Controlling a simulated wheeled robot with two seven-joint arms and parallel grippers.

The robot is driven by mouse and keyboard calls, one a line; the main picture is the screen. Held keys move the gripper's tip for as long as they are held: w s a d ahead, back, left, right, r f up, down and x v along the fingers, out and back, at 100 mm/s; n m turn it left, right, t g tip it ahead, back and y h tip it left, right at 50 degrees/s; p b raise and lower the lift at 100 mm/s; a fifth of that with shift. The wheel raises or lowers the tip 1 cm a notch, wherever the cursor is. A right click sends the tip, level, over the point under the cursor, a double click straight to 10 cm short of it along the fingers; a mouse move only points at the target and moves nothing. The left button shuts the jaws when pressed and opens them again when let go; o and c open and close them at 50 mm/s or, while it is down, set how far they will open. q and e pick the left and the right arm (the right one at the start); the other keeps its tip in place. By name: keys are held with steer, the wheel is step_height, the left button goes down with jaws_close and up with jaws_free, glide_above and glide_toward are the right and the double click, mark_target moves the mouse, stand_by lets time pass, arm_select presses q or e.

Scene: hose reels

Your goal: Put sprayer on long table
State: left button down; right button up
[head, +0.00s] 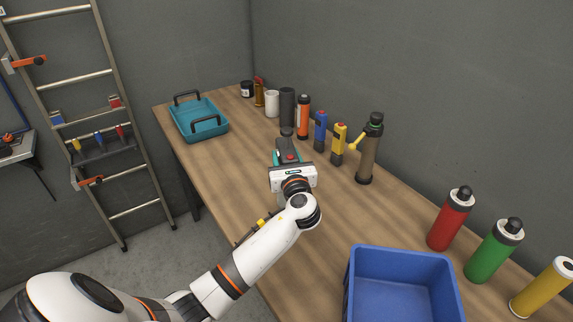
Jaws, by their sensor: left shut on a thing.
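My left gripper (288,160) reaches over the long table (340,215) from the front left. It is shut on a small teal and dark thing with a red spot (290,156), mostly hidden by the gripper. I cannot tell for sure that this is the sprayer, or whether it touches the table. A tall brown-grey bottle with a dark green top and a yellow nozzle (367,155) stands upright on the table, right of the gripper and apart from it. My right gripper is out of view.
A teal tray (222,132) sits at the far left end. A row of bottles and tools, including a dark cylinder (287,105), lines the wall side. Red (449,221), green (492,252) and yellow (540,290) cans stand right, behind a blue crate (403,252). The table's middle is clear.

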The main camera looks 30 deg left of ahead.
arm_select(q)
steer(key=shift+f, duration=1)
steer(key=c, duration=0.7)
jaws_free()
steer(key=shift+s, duration=0.1)
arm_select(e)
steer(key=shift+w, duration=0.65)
arm_select(q)
steer(key=shift+b+v, duration=0.85)
steer(key=shift+v, duration=5.2)
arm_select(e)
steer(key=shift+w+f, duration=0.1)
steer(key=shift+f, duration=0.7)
